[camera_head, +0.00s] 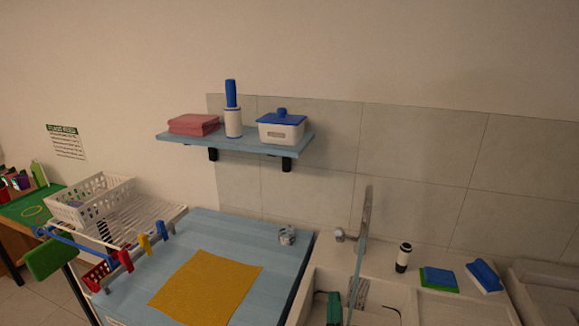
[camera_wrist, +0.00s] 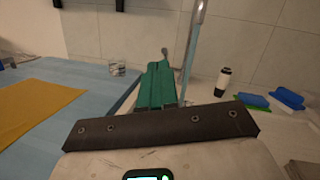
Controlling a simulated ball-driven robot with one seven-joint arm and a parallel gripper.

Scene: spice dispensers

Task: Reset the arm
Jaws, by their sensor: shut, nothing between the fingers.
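My gripper (camera_wrist: 160,72) shows in the wrist view as two dark green fingers lying together, with nothing between them. It points forward over the counter, near the sink and the tap (camera_wrist: 193,35). In the head view a dark green piece (camera_head: 334,309) at the bottom edge, in front of the sink, looks like part of my gripper. Most of my arm is out of view there.
A yellow cloth (camera_head: 206,287) lies on the blue counter (camera_head: 225,228). A small grey patterned jar (camera_head: 287,235) stands near its back right. The tap (camera_head: 364,215) rises behind the sink. A wall shelf (camera_head: 228,143) holds several things. A dish rack (camera_head: 150,217) is at left.

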